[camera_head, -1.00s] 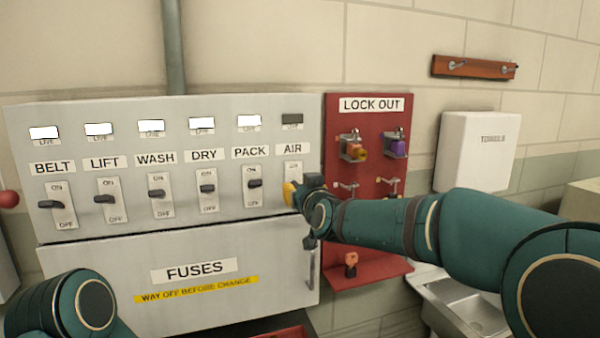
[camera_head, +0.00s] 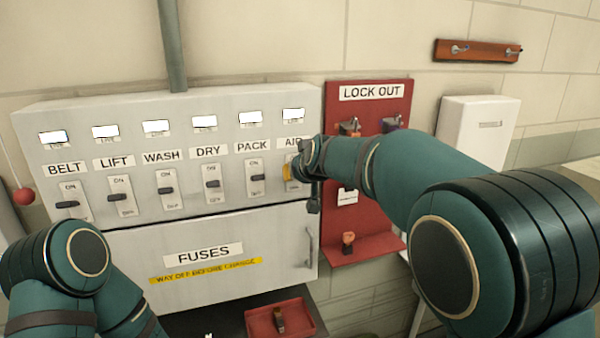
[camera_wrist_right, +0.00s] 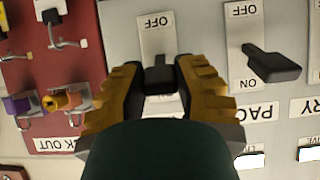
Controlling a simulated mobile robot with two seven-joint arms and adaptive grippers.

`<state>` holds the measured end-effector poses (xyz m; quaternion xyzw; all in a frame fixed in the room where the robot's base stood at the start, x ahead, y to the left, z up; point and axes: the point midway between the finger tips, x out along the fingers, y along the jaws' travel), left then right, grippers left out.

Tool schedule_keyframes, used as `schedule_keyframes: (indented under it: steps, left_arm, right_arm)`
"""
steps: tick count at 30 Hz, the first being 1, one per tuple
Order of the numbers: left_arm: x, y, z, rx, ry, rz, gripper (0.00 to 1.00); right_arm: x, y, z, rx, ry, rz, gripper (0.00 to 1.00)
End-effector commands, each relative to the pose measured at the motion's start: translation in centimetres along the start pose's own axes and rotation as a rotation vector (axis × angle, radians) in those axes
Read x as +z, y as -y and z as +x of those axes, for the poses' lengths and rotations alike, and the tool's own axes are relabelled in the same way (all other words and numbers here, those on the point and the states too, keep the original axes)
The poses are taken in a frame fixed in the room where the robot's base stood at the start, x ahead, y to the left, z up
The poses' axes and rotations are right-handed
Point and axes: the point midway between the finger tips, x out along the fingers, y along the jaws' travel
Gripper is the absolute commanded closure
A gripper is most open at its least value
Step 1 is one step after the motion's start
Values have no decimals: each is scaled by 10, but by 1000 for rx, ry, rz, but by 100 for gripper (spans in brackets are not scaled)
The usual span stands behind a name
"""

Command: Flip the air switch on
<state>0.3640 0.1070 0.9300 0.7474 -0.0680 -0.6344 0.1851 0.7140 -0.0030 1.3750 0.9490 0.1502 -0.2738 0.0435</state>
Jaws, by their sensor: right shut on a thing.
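The air switch is the rightmost on the grey panel, under the AIR label (camera_head: 292,143). In the head view my right gripper (camera_head: 289,172) covers most of its plate. In the right wrist view, which is upside down, the yellow fingers (camera_wrist_right: 157,72) are shut on the black lever of the air switch (camera_wrist_right: 157,74). The OFF end of its plate shows; the ON end is mostly hidden. The AIR lamp (camera_head: 293,115) is lit white. My left arm shows at the lower left; its gripper is out of view.
The PACK switch (camera_head: 257,177) sits close to the left, its lever standing out. Other lit switches line the panel. The red lock-out board (camera_head: 365,235) with hooks and padlocks is close to the right. The fuse door (camera_head: 210,255) lies below, with a red tray (camera_head: 262,318) under it.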

Motion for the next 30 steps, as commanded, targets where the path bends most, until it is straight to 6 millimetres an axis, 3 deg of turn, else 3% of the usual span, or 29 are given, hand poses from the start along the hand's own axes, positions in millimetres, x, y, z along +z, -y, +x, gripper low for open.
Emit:
schedule_keyframes:
  steps: [18, 19, 21, 30]
  left_arm:
    - [0, 0, 0, 0, 0, 0, 60]
    - [0, 0, 0, 0, 0, 0, 60]
    - [0, 0, 0, 0, 0, 0, 60]
    - [0, 0, 0, 0, 0, 0, 60]
  right_arm:
    - [-3, 0, 0, 0, 34, 0, 100]
    - [-3, 0, 0, 0, 34, 0, 61]
    - [-2, 0, 0, 0, 34, 0, 38]
    - [-2, 0, 0, 0, 36, 0, 38]
